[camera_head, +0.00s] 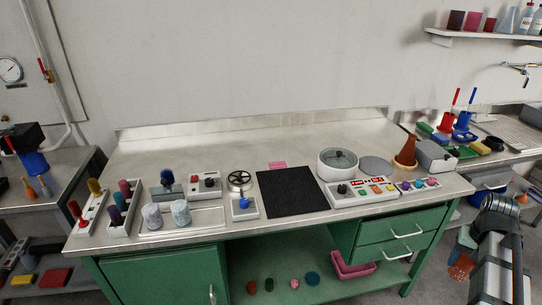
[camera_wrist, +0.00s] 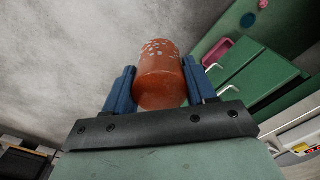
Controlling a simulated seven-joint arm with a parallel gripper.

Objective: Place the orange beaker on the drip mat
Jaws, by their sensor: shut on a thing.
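My gripper (camera_wrist: 160,88) is shut on the orange beaker (camera_wrist: 158,68), with a blue finger on each side of it. In the head view the beaker (camera_head: 461,268) is at the lower right, in front of the bench and below its top, and my gripper (camera_head: 466,250) partly hides it. A flat black mat (camera_head: 290,191), which looks like the drip mat, lies bare at the middle front of the bench top. The beaker is well apart from it, to the right.
A joystick box (camera_head: 244,207) and a valve wheel (camera_head: 239,181) stand left. A brown flask (camera_head: 406,150) is at the bench's right end. The back of the bench is clear.

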